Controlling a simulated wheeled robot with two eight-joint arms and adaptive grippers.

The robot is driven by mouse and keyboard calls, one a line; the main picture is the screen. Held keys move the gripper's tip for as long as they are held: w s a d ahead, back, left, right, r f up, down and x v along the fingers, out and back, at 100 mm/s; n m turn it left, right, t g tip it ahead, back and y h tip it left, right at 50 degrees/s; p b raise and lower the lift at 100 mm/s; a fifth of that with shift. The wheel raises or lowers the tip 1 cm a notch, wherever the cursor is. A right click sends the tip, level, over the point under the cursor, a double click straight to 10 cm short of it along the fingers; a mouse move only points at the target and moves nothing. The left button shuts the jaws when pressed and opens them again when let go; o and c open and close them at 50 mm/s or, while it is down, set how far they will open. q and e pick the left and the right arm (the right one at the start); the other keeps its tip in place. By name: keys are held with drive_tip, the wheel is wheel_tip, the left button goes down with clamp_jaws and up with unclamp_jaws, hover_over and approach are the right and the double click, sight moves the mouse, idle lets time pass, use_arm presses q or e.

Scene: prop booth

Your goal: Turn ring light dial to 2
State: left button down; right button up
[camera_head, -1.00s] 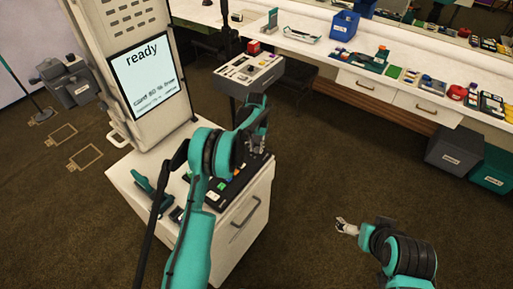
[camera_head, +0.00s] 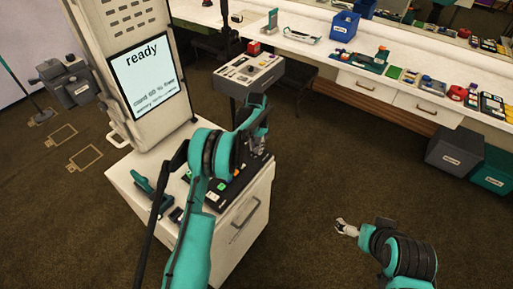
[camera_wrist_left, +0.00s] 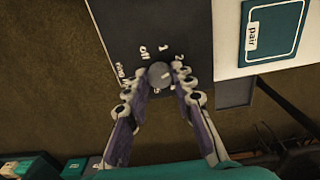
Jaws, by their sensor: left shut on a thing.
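The ring light dial (camera_wrist_left: 160,75) is a round grey knob on a dark panel (camera_wrist_left: 130,22). White marks "off", "1" and "2" run around it in the left wrist view, and more lettering beside it is partly hidden. I cannot make out which mark the knob points at. My left gripper (camera_wrist_left: 160,88) is shut on the dial, with a finger on each side. In the head view my left gripper (camera_head: 258,140) is at the far edge of the black control panel (camera_head: 228,190). My right gripper (camera_head: 342,228) is open and empty above the floor, well away from the panel.
The panel lies on a white cabinet (camera_head: 245,215) below a screen reading "ready" (camera_head: 148,80). A grey control box (camera_head: 250,75) stands just behind. A long white workbench (camera_head: 410,85) with several small items runs along the back.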

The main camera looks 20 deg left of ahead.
sight(256, 149)
use_arm(q)
drive_tip(key=c, duration=1.3)
unclamp_jaws()
wheel_tip(256, 149, up, 12)
